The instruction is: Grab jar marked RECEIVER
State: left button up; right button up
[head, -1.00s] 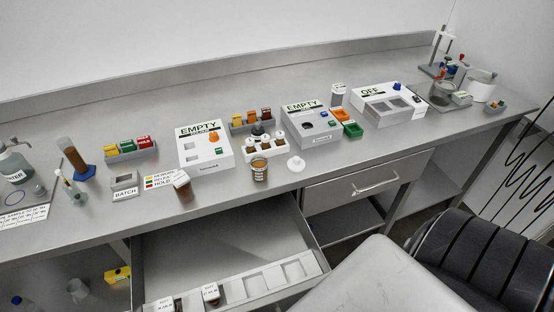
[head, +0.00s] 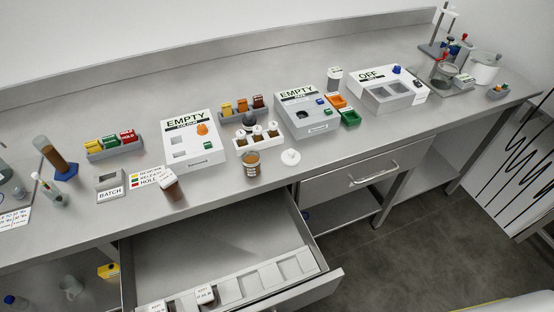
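I cannot read the word RECEIVER on any jar in the head view. An open jar of brown liquid with a small white label (head: 252,164) stands near the bench's front edge, with a round white lid (head: 291,157) lying to its right. A small capped brown jar (head: 171,186) stands near the front edge further left, close to the coloured card. A dark-looking glass vessel (head: 442,76) stands by the stand at the far right; any label on it is too small to read. Neither of my grippers is in view.
An open drawer (head: 225,238) juts out below the bench, with small labelled jars (head: 205,295) in its slotted rack. White EMPTY (head: 189,140) and OFF (head: 388,90) boxes stand along the bench. The floor (head: 400,250) at lower right is clear.

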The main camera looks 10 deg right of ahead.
aim_at(251, 158)
jog(key=k+l+u, duration=0.15)
jog(key=u, duration=0.35)
jog(key=k+l+u, duration=0.15)
jog(key=u, duration=0.35)
jog(key=k+j, duration=0.05)
